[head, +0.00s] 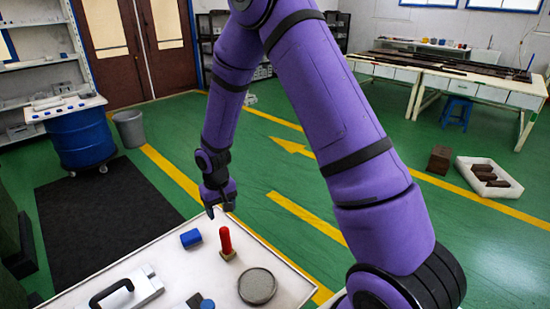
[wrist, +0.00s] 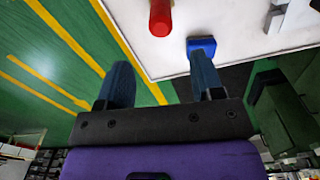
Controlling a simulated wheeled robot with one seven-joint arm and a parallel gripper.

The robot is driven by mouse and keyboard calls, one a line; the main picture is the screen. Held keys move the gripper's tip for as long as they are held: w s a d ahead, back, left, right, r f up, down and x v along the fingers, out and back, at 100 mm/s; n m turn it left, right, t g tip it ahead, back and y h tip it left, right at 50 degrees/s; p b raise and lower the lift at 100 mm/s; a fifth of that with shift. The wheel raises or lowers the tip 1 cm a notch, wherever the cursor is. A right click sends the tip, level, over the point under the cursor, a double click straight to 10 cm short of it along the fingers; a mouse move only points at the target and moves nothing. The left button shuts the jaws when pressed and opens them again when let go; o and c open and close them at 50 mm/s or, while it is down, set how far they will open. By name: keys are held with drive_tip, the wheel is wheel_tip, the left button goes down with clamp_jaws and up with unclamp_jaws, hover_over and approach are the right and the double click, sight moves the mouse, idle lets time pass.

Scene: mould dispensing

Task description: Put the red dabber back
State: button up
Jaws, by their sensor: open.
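The red dabber (head: 225,239) stands upright in a small tan block (head: 229,256) on the white table (head: 170,258). It also shows at the top of the wrist view (wrist: 160,16). My gripper (head: 219,211) is above the table's far edge, just beyond the dabber and apart from it. In the wrist view my gripper (wrist: 162,76) has its two fingers wide apart with nothing between them. The dabber's lower end is cut off by the frame in the wrist view.
A blue block (head: 190,238) lies left of the dabber, and a round grey disc (head: 257,287) lies right and nearer. A grey-white piece with a black handle (head: 111,292) is at the table's front left. A small blue item (head: 207,304) is at the bottom edge.

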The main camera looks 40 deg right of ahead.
drive_tip(key=s+d+r+t, duration=0.15)
drive_tip(key=s+r, duration=0.35)
drive_tip(key=r, duration=0.7)
drive_tip(key=s+d+r+t, duration=0.1)
drive_tip(key=s+d+r, duration=0.25)
drive_tip(key=r, duration=0.85)
drive_tip(key=s+d+r+t, duration=0.1)
drive_tip(key=s+r, duration=0.4)
drive_tip(key=s, duration=0.5)
drive_tip(key=s+r+t, duration=0.1)
drive_tip(key=s+r, duration=0.5)
drive_tip(key=s, duration=0.5)
drive_tip(key=shift+s+d+r+m+t, duration=0.3)
drive_tip(key=shift+d+t, duration=0.05)
drive_tip(key=shift+d, duration=0.05)
